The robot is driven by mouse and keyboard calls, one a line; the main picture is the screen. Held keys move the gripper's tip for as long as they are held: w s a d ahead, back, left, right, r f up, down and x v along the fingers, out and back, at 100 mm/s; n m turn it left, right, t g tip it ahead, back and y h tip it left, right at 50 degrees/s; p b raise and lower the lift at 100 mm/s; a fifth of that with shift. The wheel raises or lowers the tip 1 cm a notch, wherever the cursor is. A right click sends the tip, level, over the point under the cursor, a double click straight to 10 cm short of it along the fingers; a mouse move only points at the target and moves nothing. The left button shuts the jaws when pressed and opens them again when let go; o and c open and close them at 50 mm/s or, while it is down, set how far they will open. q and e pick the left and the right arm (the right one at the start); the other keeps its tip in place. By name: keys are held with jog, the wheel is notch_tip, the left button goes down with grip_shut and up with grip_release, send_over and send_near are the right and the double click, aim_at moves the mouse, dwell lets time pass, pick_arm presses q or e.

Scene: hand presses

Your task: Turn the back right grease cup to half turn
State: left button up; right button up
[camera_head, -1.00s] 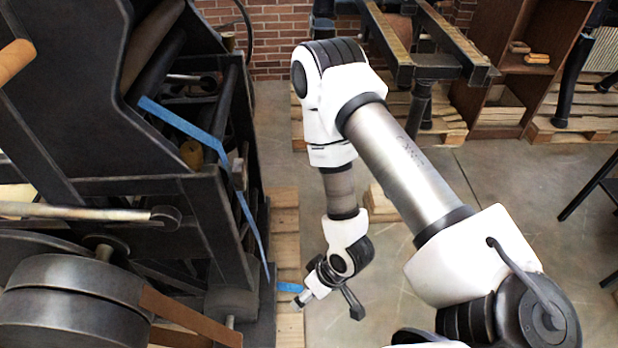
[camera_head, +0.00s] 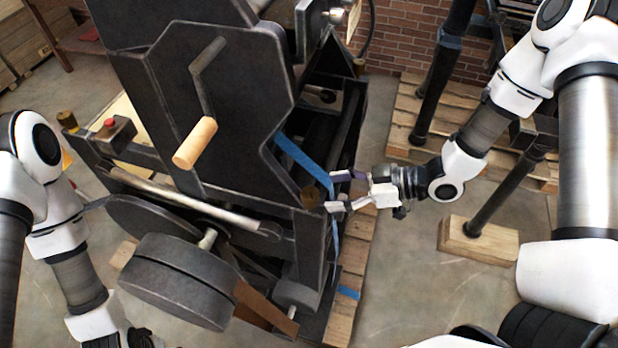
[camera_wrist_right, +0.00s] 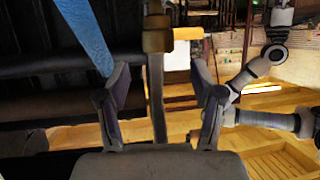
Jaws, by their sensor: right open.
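A brass grease cup (camera_head: 311,196) sits on the right corner of the dark press (camera_head: 217,80) in the head view. A second brass cup (camera_head: 359,66) sits farther back on the right, and another (camera_head: 67,120) at the far left. My right gripper (camera_head: 334,191) is open, fingers pointing left, just right of the nearer right cup. In the right wrist view, a brass cup (camera_wrist_right: 157,38) stands beyond and between the spread fingertips (camera_wrist_right: 160,78), apparently untouched. The cup's turn mark cannot be read. My left arm is at lower left, its fingers cut off by the frame.
A blue strap (camera_head: 300,160) runs down close beside my right gripper. A crank with a wooden handle (camera_head: 195,143) and a heavy flywheel (camera_head: 178,280) stick out on the near side. Pallets (camera_head: 405,105) and a wooden block (camera_head: 478,240) lie to the right.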

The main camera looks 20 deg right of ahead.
aim_at(314, 193)
jog(key=x, duration=0.4)
jog(key=p+x, duration=0.1)
jog(key=x, duration=0.1)
jog(key=shift+w+d+f, duration=0.1)
jog(key=shift+w+d, duration=0.1)
jog(key=shift+w, duration=0.05)
jog(key=shift+a+f, duration=0.15)
jog(key=shift+a, duration=0.2)
jog(key=shift+s, duration=0.1)
